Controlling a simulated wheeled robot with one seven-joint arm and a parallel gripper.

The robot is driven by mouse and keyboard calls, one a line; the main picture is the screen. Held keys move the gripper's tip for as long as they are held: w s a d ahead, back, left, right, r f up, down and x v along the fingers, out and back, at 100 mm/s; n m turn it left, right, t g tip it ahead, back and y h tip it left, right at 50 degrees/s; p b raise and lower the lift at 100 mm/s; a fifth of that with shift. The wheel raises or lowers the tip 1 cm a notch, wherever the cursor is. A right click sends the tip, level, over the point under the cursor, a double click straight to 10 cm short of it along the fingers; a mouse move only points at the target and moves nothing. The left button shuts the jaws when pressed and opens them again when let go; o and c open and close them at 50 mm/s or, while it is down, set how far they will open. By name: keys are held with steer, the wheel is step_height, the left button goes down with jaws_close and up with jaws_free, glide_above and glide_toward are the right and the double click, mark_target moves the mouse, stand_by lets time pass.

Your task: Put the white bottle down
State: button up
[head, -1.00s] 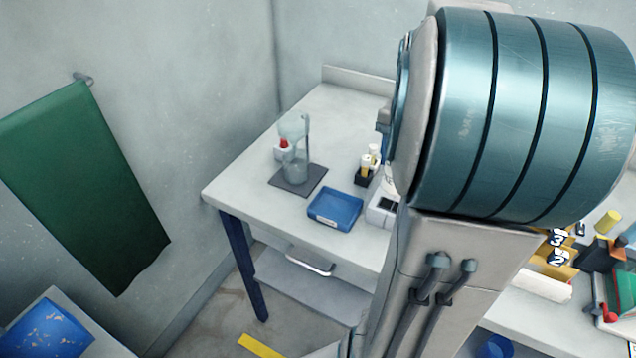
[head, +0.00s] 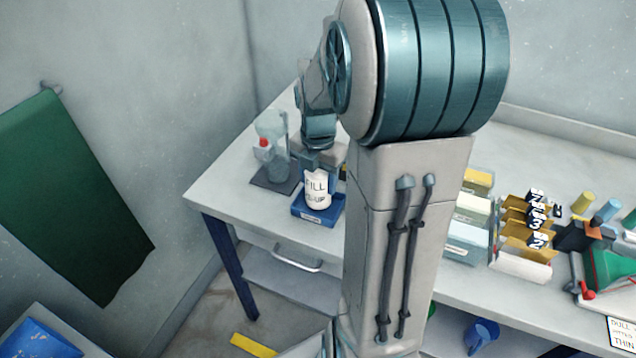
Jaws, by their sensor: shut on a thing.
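The white bottle (head: 317,190) with dark lettering is upright in my gripper (head: 318,164), at or just above the blue tray (head: 302,213) on the bench. My gripper comes from above and is shut on the bottle's upper part. The fingers are small and partly hidden by the arm. I cannot tell whether the bottle's base touches the tray floor.
A clear glass vessel with a red part (head: 272,145) stands on a dark mat (head: 262,184) just left of the tray. Yellow and pale boxes (head: 467,240) and numbered black items (head: 535,220) are on the bench at right. The bench's front-left corner is clear.

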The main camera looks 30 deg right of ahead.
steer(key=shift+f, duration=1)
steer(key=shift+f, duration=0.15)
steer(key=o, duration=1.2)
steer(key=shift+c, duration=0.2)
